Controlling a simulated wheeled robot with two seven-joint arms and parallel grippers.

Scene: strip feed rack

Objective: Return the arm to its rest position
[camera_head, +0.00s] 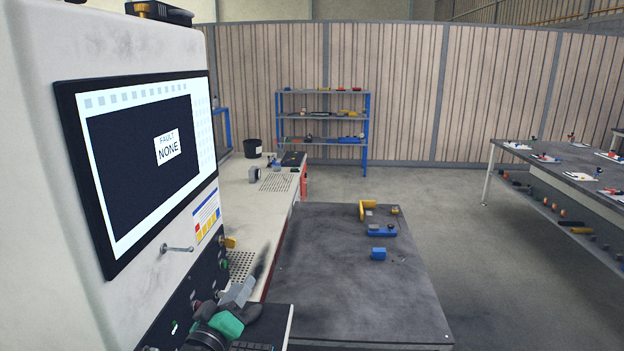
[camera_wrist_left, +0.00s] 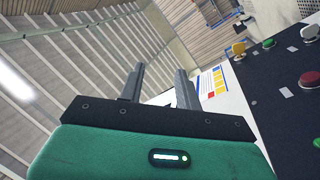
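My left gripper (camera_head: 253,276) is low in the head view, in front of the machine's control panel (camera_head: 190,298). Its green body shows below the fingers. In the left wrist view the two dark fingers of this gripper (camera_wrist_left: 160,72) stand apart with nothing between them. It looks open and empty, and I see it touching nothing. My right gripper and arm do not show in either view.
The white machine (camera_head: 30,150) with a screen reading "FAULT NONE" (camera_head: 165,148) stands close on the left. A red button (camera_wrist_left: 310,79) shows on its panel. A dark table (camera_head: 350,290) holds blue and yellow parts. Open floor lies right of it.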

